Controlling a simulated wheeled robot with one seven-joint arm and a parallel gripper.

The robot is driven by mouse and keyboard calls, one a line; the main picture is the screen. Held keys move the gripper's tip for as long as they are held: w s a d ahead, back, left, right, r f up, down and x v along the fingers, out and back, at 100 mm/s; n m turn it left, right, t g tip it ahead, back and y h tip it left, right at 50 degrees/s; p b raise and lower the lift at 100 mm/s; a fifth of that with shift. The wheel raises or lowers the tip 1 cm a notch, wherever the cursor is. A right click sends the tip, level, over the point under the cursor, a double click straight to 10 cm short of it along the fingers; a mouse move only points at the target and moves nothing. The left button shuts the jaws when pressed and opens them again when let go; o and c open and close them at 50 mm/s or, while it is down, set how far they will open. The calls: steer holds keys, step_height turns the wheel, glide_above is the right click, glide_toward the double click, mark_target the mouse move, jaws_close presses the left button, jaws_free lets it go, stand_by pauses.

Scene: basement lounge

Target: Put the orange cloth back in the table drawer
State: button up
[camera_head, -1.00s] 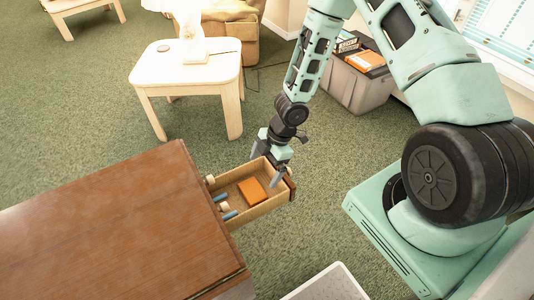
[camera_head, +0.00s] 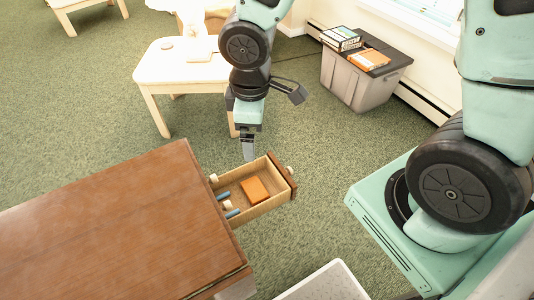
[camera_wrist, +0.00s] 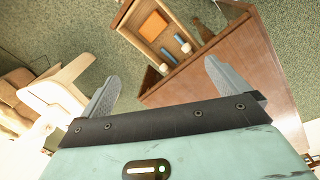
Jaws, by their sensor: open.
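The orange cloth (camera_head: 254,189) lies as a small folded block inside the open table drawer (camera_head: 277,202). The drawer is pulled out from the brown wooden table (camera_head: 110,225). Blue-handled things with pale ends lie in the drawer beside the cloth, nearer the table. My gripper (camera_head: 247,150) is by the drawer's far side, apart from the cloth. In the wrist view my gripper (camera_wrist: 164,85) has its fingers spread with nothing between them. The cloth (camera_wrist: 153,25) and the drawer also show there, beyond the fingertips.
A cream side table (camera_head: 175,68) stands behind my gripper. A grey storage box (camera_head: 352,82) with books on its lid is at the back right. A white perforated bin (camera_head: 330,283) is at the front edge.

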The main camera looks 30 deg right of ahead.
steer(key=s+a+r+m, duration=0.1)
steer(key=s+a+r, duration=0.1)
steer(key=s+r, duration=0.2)
steer(key=s+a+r+m+g, duration=0.1)
steer(key=s+r, duration=0.3)
steer(key=s, duration=0.6)
steer(key=shift+s+a+r+m+y, duration=0.15)
steer(key=shift+a+r+m+y, duration=0.2)
steer(key=shift+a+m, duration=0.5)
steer(key=shift+f, duration=0.1)
steer(key=shift+c, duration=0.3)
